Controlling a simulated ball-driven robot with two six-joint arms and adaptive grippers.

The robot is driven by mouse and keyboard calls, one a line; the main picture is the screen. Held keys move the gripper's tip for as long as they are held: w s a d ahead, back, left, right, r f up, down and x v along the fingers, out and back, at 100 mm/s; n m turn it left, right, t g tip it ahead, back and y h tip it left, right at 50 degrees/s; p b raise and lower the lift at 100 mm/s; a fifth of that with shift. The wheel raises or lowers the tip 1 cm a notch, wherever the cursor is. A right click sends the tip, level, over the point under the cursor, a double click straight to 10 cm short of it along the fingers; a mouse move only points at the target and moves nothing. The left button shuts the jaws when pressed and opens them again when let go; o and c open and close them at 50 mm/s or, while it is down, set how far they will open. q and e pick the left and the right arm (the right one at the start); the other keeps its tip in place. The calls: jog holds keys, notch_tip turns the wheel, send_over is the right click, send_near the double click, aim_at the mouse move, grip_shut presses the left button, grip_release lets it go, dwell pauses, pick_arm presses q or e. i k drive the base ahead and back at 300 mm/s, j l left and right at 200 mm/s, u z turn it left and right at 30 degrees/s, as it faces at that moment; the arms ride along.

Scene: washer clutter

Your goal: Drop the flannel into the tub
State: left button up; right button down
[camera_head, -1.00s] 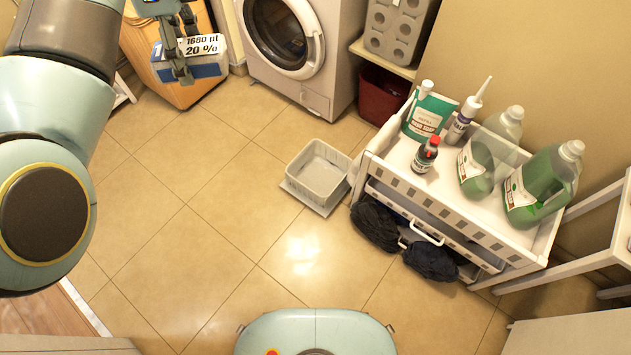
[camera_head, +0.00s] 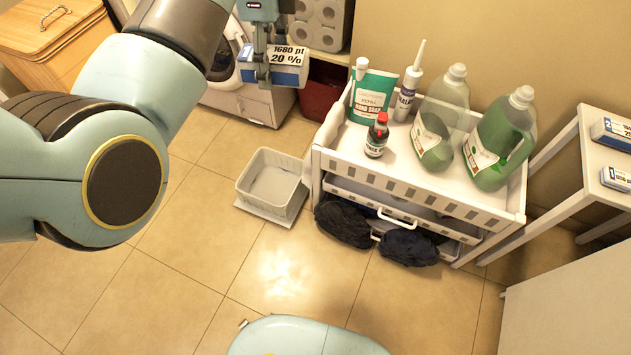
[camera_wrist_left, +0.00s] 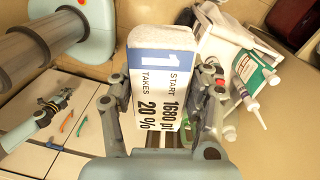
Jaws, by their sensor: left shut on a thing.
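My left gripper (camera_head: 263,74) is at the top of the head view, shut on a small blue and white box (camera_head: 287,72) with printed labels. The box fills the middle of the left wrist view (camera_wrist_left: 160,75), between the two fingers. A light grey rectangular tub (camera_head: 272,182) stands on the floor left of the white cart and looks empty. Two dark, crumpled, cloth-like bundles, one black (camera_head: 343,222) and one navy (camera_head: 408,246), are at the cart's lower front. I cannot tell whether either is the flannel. What seems to be my right gripper (camera_wrist_left: 50,108) shows small in the wrist view.
The white cart (camera_head: 420,190) carries a hand soap pouch (camera_head: 372,95), a small dark bottle (camera_head: 377,136), a sealant tube (camera_head: 409,88) and two green jugs (camera_head: 498,145). A white side table (camera_head: 590,150) stands right. Floor tiles in front are clear.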

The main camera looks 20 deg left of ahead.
aim_at(269, 192)
jog(key=i+j+z, duration=0.1)
jog(key=j+z, duration=0.35)
jog(key=j, duration=0.15)
jog(key=j+z, duration=0.45)
jog(key=j, duration=0.15)
jog(key=k+j+z, duration=0.1)
jog(key=j+z, duration=0.35)
jog(key=j, duration=0.2)
jog(key=k+j, duration=0.1)
jog(key=j, duration=0.3)
jog(key=k+j, duration=0.1)
jog(key=j, duration=0.3)
jog(key=k+j, duration=0.1)
jog(key=j, duration=0.3)
